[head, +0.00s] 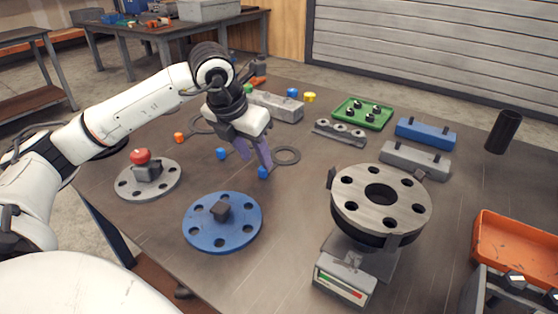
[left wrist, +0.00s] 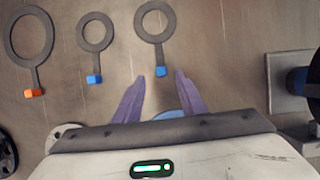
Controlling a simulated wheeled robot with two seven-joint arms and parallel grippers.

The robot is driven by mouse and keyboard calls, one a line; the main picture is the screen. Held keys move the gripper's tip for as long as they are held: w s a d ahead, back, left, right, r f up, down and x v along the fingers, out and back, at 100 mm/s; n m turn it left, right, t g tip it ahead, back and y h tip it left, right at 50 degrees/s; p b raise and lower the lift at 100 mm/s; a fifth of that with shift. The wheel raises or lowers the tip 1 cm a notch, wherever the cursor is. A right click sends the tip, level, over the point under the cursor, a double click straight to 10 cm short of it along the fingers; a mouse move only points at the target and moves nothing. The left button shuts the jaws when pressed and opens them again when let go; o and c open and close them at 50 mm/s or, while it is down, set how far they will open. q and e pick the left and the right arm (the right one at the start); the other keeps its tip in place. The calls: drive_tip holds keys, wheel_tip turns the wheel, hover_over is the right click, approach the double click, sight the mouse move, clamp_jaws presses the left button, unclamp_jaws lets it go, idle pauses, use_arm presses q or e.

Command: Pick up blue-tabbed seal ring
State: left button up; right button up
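Two seal rings with blue tabs lie flat on the table. The right one, a grey ring with a blue tab (head: 262,173), is just beyond my left gripper (head: 255,164). In the left wrist view its tab (left wrist: 161,71) lies between the two purple fingertips of the open left gripper (left wrist: 160,77), with its ring ahead of them. Whether the fingertips are level with the tab is unclear. The other blue tab (head: 221,154) is to the left, its ring partly hidden by the gripper in the head view; it also shows in the left wrist view (left wrist: 94,78). My right gripper is out of view.
A larger orange-tabbed ring (left wrist: 34,92) lies further left. A blue flange disc (head: 240,237) and a grey disc with a red button (head: 140,156) are nearer. The flanged pipe (head: 354,184) stands to the right. A green tray (head: 347,113) and a dark cylinder (head: 503,131) are beyond.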

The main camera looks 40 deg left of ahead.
use_arm(q)
drive_tip(key=x, duration=0.4)
drive_tip(key=shift+w+f, duration=0.2)
drive_tip(key=shift+w, duration=0.2)
clamp_jaws()
wheel_tip(320, 180, up, 10)
drive_tip(key=p, duration=0.1)
